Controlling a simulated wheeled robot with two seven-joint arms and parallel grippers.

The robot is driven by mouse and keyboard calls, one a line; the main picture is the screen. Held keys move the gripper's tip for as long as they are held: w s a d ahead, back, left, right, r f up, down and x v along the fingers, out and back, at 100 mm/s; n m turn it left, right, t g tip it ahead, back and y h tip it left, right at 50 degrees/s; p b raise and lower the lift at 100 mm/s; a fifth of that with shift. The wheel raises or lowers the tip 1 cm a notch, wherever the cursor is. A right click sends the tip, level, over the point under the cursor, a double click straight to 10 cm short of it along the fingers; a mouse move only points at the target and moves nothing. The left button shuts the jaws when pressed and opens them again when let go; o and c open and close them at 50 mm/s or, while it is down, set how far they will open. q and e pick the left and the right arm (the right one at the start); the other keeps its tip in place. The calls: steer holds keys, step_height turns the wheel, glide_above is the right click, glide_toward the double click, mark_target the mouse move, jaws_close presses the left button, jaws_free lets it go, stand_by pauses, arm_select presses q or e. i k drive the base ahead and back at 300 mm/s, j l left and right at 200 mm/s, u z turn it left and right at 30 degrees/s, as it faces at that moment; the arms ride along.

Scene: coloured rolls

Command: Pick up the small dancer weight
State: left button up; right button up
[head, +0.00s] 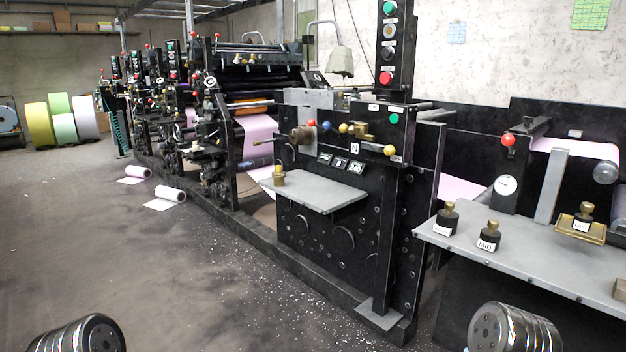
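Several black weights with brass knobs and white labels are on the grey table at the right. One weight (447,217) stands near the table's left end; its label is too small to read. Another weight (489,236), labelled "MID", stands just right of it, nearer the front edge. A third weight (583,217) sits in a brass tray (568,230) further right; its label is not clearly legible. I cannot tell for sure which is the small one. Neither gripper is in view; only rounded metallic parts of my arms show at the bottom left and bottom right.
The grey table (540,262) has bare surface between the weights. A brown block (620,290) is at its right edge. A brass piece (279,177) stands on a separate grey shelf (318,190) on the black press. Paper rolls (170,194) lie on the floor; open floor is at left.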

mark_target(582, 222)
steer(key=z, duration=1.6)
steer(key=i+l+u, duration=0.2)
steer(key=l, duration=0.25)
